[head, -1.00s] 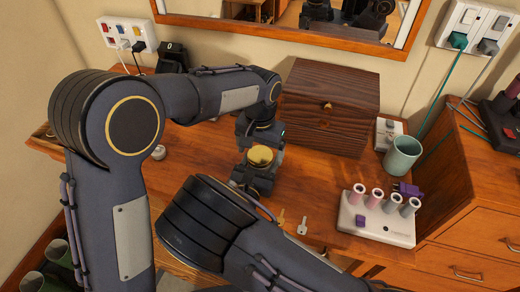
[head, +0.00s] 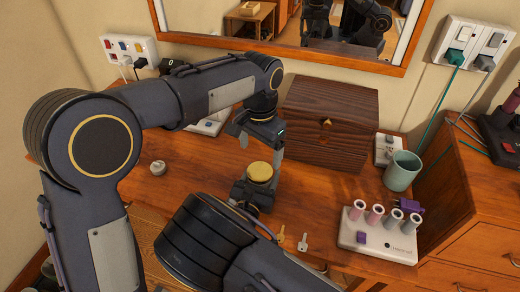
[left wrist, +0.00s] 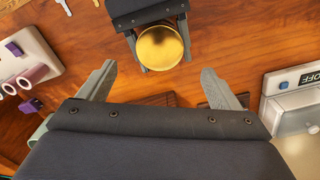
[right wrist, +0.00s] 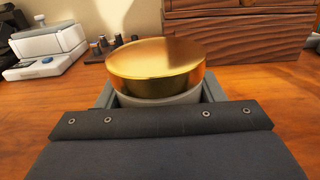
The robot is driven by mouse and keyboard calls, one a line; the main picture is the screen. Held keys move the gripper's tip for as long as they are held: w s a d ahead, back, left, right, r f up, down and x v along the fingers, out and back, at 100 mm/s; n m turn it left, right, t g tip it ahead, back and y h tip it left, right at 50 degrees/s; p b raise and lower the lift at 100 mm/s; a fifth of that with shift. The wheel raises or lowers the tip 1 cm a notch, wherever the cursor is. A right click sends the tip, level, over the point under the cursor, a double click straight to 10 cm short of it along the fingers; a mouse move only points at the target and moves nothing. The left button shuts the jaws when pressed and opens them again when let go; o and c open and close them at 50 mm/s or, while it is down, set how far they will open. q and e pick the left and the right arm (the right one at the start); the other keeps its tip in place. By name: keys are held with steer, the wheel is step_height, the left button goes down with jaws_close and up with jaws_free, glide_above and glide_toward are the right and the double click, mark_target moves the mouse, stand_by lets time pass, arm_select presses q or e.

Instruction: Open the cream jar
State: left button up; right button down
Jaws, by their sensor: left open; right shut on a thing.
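The cream jar has a round gold lid (head: 260,172), which is on the jar. In the right wrist view the lid (right wrist: 155,68) sits on a pale jar body (right wrist: 160,99) between the fingers. My right gripper (head: 255,188) is shut around the jar body below the lid and holds it upright at the desk. My left gripper (head: 260,142) is above and just behind the jar, pointing down. In the left wrist view its fingers (left wrist: 160,88) are wide apart and empty, with the gold lid (left wrist: 159,48) beyond them, apart from the fingertips.
A dark wooden box (head: 328,122) stands behind the jar. A white tray with several rollers (head: 378,235), a green cup (head: 402,170) and keys (head: 303,242) lie to the right. A small white knob (head: 157,168) lies left on the desk (head: 320,200).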

mark_target(260, 171)
arm_select(q)
step_height(260, 171, down, 7)
steer(key=shift+r, duration=0.1)
steer(key=shift+c, duration=0.3)
steer(key=c, duration=1)
steer(key=n, duration=0.3)
steer(key=o, duration=1.1)
